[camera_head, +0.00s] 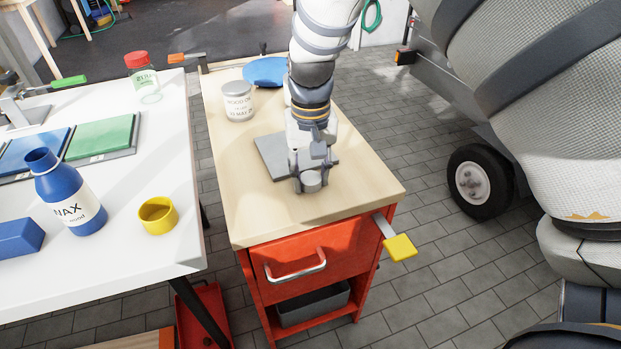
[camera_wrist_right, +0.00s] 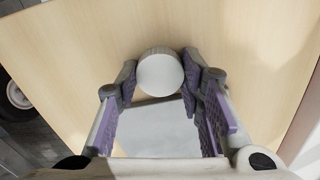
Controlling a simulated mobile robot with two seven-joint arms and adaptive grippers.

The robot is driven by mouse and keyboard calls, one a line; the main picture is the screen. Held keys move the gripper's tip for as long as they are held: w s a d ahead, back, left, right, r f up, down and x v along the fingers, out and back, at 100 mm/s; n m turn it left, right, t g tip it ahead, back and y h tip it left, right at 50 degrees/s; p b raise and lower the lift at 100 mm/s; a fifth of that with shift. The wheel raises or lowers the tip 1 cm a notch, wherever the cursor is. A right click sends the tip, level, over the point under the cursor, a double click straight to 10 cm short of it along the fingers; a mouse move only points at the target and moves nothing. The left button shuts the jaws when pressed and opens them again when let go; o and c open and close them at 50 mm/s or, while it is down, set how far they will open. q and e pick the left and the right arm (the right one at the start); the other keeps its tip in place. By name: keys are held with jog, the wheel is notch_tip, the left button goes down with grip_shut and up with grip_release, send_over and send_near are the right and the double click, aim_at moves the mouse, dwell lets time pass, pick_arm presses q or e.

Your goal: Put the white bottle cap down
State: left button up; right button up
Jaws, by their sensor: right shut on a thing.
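The white bottle cap (camera_wrist_right: 160,75) is round and sits between the fingertips of my right gripper (camera_wrist_right: 160,85) in the right wrist view. In the head view the cap (camera_head: 311,181) looks light grey, at the lower end of my right gripper (camera_head: 312,172). The gripper is shut on it, low over the wooden top of the red workbench (camera_head: 290,212). I cannot tell whether the cap touches the wood. A flat grey plate (camera_head: 270,156) lies beside the gripper and also shows behind the cap in the wrist view (camera_wrist_right: 152,130). My left gripper is not in view.
A lidded jar (camera_head: 238,103) and a blue disc (camera_head: 266,71) stand farther back on the workbench. A yellow-ended clamp (camera_head: 400,247) sticks out at its front right edge. The front left wood is clear. The white table (camera_head: 120,255) holds a blue bottle (camera_head: 66,195) and a yellow cup (camera_head: 158,216).

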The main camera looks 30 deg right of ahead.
aim_at(310, 177)
notch_tip(310, 177, up, 3)
jog(key=shift+w+r, duration=0.1)
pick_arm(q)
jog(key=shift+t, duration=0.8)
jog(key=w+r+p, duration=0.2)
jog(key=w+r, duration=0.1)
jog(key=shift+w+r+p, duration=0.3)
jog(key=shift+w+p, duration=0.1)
pick_arm(e)
jog(key=s+a+r, duration=0.3)
jog(key=s+r, duration=0.7)
jog(key=s, duration=0.3)
jog(key=shift+s+a, duration=0.25)
jog(key=shift+s, duration=0.15)
jog(key=a+f+n, duration=0.4)
jog(key=a+f, duration=0.2)
jog(key=shift+w+a+f+n, duration=0.2)
jog(key=shift+w+n, duration=0.1)
jog(key=shift+n, duration=0.1)
